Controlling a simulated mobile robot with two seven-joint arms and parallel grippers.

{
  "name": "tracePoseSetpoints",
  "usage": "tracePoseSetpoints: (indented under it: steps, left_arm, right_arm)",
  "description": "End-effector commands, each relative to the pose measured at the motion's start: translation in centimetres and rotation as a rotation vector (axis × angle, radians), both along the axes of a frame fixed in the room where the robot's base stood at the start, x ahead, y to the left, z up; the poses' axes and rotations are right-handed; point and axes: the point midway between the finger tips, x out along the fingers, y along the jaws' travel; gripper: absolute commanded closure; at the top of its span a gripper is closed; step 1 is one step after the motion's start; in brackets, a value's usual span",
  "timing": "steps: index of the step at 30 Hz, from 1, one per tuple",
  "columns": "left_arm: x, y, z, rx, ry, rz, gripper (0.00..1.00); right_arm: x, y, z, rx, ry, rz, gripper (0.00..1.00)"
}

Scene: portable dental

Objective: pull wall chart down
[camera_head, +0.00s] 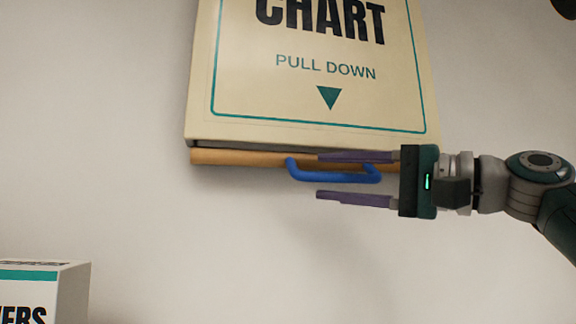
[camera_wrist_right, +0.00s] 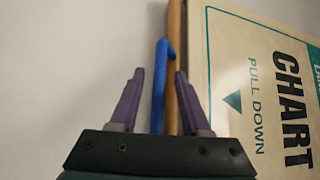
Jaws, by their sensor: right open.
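The cream wall chart (camera_head: 240,75) hangs on the wall, marked "PULL DOWN" with a teal arrow. A wooden bar (camera_head: 235,157) runs along its bottom edge, with a blue handle (camera_head: 305,175) below it. My right gripper (camera_head: 318,176) reaches in from the right and is open, with one purple finger above and one below the handle's lower bar. In the right wrist view, the blue handle (camera_wrist_right: 159,85) shows between the two fingers of the gripper (camera_wrist_right: 158,75), and the chart (camera_wrist_right: 235,50) is at the right. Contact cannot be told. My left gripper is not in view.
A white box with a teal stripe (camera_head: 65,290) stands at the lower left. The wall (camera_head: 120,110) below and left of the chart is bare. A dark object (camera_head: 566,6) is cut off at the top right corner.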

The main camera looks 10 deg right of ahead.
Motion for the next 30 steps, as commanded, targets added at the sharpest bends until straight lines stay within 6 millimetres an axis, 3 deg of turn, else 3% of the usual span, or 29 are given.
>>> tracePoseSetpoints:
  steps: [8, 21, 30]
  left_arm:
    - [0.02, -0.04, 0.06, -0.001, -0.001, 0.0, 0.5]
    - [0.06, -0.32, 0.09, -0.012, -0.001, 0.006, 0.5]
    - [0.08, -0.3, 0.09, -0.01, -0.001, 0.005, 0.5]
  right_arm:
    - [0.12, 0.15, -0.08, -0.001, -0.001, 0.0, 0.53]
    - [0.09, 0.12, -0.06, -0.001, -0.001, 0.0, 1.0]
    - [0.1, 0.11, -0.06, -0.001, -0.001, 0.0, 1.0]
